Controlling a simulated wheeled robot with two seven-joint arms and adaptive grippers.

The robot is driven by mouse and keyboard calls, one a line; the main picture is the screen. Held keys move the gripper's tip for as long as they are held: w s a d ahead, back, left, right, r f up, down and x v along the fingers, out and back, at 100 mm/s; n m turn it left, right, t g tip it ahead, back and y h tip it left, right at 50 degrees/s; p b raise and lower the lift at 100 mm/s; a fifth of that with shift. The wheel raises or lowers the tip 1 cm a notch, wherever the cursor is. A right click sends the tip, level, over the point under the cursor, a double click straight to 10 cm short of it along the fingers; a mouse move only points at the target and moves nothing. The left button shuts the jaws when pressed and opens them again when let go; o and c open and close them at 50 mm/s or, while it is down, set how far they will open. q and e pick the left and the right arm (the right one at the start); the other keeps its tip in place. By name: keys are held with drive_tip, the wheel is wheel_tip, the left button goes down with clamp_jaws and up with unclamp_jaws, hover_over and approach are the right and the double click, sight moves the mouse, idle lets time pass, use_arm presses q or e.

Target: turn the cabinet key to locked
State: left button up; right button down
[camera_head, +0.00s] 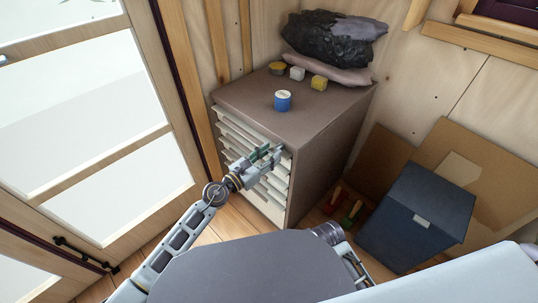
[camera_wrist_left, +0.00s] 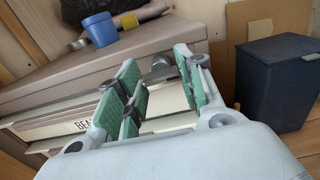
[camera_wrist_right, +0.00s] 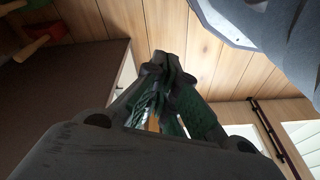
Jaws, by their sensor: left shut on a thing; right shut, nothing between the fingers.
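The brown cabinet (camera_head: 325,140) has a front of several pale drawers (camera_head: 232,140) facing left. My left gripper (camera_head: 268,154) is at the upper right of that front, near the cabinet's edge. In the left wrist view my left gripper (camera_wrist_left: 155,75) has green-padded fingers around a small grey piece (camera_wrist_left: 160,69) at the cabinet front, which looks like the key. Its fingers hide much of it, so I cannot read its angle. My right gripper (camera_wrist_right: 165,65) is shut and empty in the right wrist view, low over the wooden floor.
A dark blue bin (camera_head: 415,215) and cardboard (camera_head: 470,155) stand at the right. A glazed door (camera_head: 85,110) is at the left.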

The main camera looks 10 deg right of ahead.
use_arm(q)
drive_tip(key=shift+n+p, duration=0.3)
drive_tip(key=shift+n, duration=0.1)
use_arm(e)
drive_tip(key=shift+s, duration=0.1)
use_arm(q)
drive_tip(key=n+p, duration=0.5)
drive_tip(key=n, duration=0.5)
drive_tip(key=shift+w+a+p, duration=0.1)
drive_tip(key=shift+w+p, duration=0.05)
drive_tip(key=shift+p, duration=0.2)
drive_tip(key=shift+f+n+p, duration=0.1)
drive_tip(key=shift+n+p, duration=2.1)
drive_tip(key=shift+n, duration=1.5)
use_arm(e)
drive_tip(key=s+d+f, duration=0.2)
drive_tip(key=f, duration=0.5)
drive_tip(key=s+d+f+h, duration=0.1)
drive_tip(key=s+d+f, duration=0.2)
drive_tip(key=f, duration=0.5)
drive_tip(key=s+d+f, duration=0.2)
drive_tip(key=d+f, duration=0.1)
drive_tip(key=f, duration=0.4)
drive_tip(key=shift+s+d+f, duration=0.2)
drive_tip(key=shift+s+f, duration=0.05)
drive_tip(key=shift+f, duration=0.05)
use_arm(q)
drive_tip(key=o, duration=1)
